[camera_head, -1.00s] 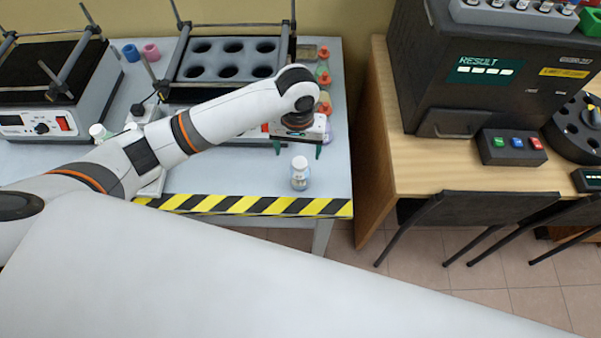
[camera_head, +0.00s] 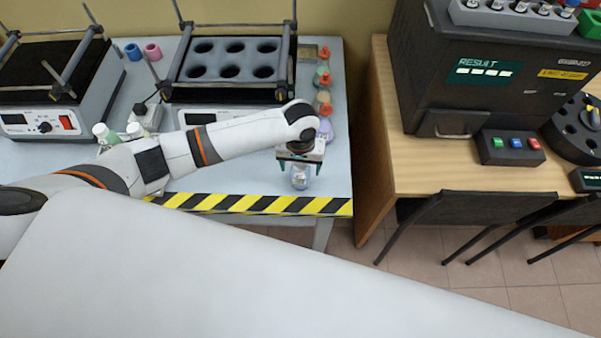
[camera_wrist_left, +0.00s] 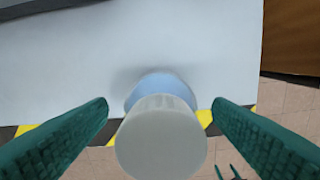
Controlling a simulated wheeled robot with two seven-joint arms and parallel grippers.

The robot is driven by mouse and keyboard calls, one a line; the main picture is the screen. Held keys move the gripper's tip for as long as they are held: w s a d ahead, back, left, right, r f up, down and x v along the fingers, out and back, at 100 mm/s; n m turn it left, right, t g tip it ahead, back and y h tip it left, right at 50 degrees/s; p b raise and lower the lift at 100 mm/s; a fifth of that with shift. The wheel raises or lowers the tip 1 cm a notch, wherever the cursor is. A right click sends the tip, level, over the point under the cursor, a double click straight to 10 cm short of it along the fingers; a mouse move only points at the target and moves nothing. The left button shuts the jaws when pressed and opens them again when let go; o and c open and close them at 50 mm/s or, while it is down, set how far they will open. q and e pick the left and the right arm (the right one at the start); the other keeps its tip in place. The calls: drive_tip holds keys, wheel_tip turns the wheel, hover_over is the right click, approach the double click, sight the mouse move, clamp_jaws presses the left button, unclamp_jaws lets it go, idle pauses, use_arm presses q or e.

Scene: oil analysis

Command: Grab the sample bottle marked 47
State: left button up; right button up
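In the left wrist view the white cap (camera_wrist_left: 160,140) lies between the two green fingers of the left gripper (camera_wrist_left: 161,112). The fingers are open, with a gap on each side of the bottle.
The table edge carries a yellow and black striped band (camera_head: 245,204). Behind stand a heating block with round holes (camera_head: 232,62) and several small coloured flasks (camera_head: 323,88). A gap separates this table from the wooden desk (camera_head: 440,168) on the right.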

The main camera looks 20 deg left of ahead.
use_arm(q)
drive_tip(key=c, duration=1.4)
